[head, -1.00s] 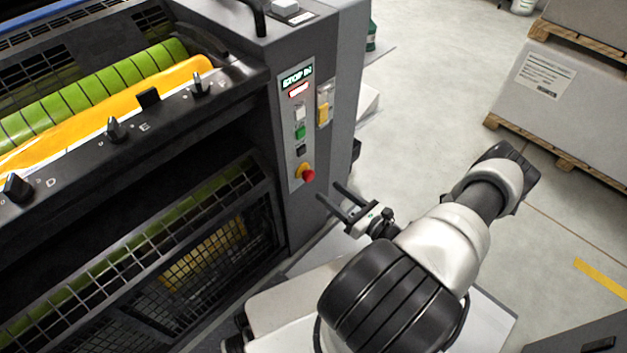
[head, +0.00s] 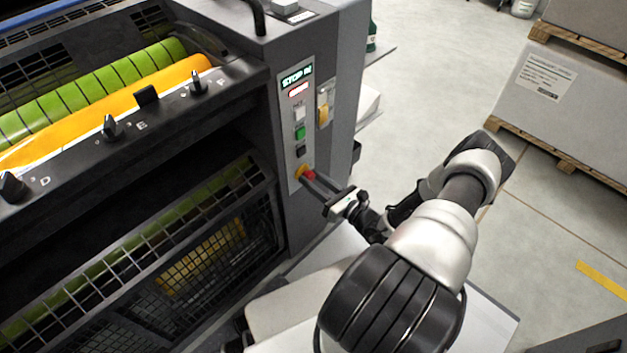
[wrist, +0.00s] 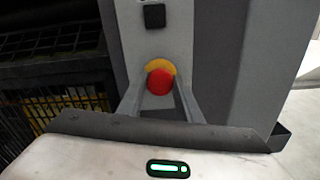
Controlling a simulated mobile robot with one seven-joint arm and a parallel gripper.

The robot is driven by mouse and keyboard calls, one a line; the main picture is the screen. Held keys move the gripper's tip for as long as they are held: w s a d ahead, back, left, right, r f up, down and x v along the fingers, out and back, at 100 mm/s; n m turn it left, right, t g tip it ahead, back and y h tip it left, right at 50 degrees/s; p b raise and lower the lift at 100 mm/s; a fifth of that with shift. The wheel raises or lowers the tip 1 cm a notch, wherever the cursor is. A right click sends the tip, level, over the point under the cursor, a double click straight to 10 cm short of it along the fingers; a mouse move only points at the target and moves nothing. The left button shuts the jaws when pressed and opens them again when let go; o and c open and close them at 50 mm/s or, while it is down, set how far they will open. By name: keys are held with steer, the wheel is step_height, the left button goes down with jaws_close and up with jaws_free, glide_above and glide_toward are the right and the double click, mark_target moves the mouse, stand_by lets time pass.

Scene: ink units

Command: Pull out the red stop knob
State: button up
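The red stop knob (head: 309,174) sits on a yellow base (head: 301,171) low on the press's grey control panel (head: 289,131). In the wrist view the red knob (wrist: 160,82) is nearly centred, with the yellow base (wrist: 160,66) showing above it. My gripper (head: 314,181) reaches in from the right, its fingertips at the knob. In the wrist view my gripper's two fingers (wrist: 160,88) stand apart, one on each side of the knob. Whether they touch it cannot be told.
Above the knob are a black button (head: 300,151), a green button (head: 299,133), a white button (head: 299,113) and a lit display (head: 297,77). Boxes on pallets (head: 540,85) stand at the right.

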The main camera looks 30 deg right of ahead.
jaws_close()
steer(key=shift+v, duration=0.95)
steer(key=o, duration=0.7)
jaws_free()
steer(key=shift+o, duration=0.2)
steer(key=p+v, duration=0.2)
steer(key=v, duration=1.5)
steer(key=shift+s, duration=0.25)
steer(key=shift+r, duration=0.1)
